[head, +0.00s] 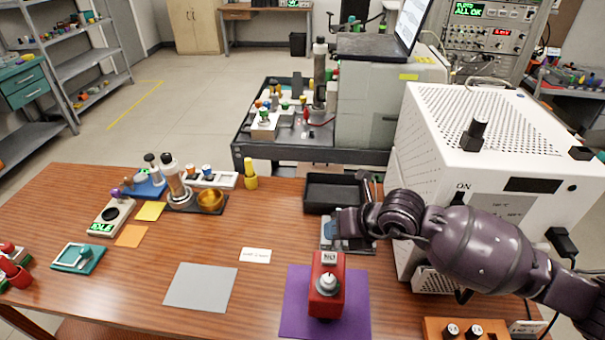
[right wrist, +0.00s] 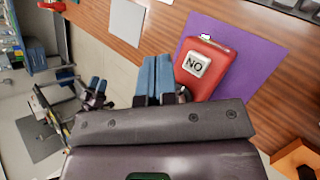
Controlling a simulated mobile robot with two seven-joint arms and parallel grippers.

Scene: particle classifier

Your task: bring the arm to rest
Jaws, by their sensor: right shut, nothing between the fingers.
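My right arm reaches in from the right in the head view. Its gripper (head: 334,228) has blue fingers and is over the table, just behind the red device (head: 327,292). In the right wrist view the blue fingers (right wrist: 154,76) are together and hold nothing. What looks like my left gripper (right wrist: 97,88), also blue-fingered, is small at the left of the right wrist view. The left arm does not show in the head view.
The red device stands on a purple mat (head: 296,318). A black tray (head: 330,192) lies behind the right gripper, and a large white instrument (head: 490,140) stands right. A grey mat (head: 200,287) and white card (head: 255,255) lie left.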

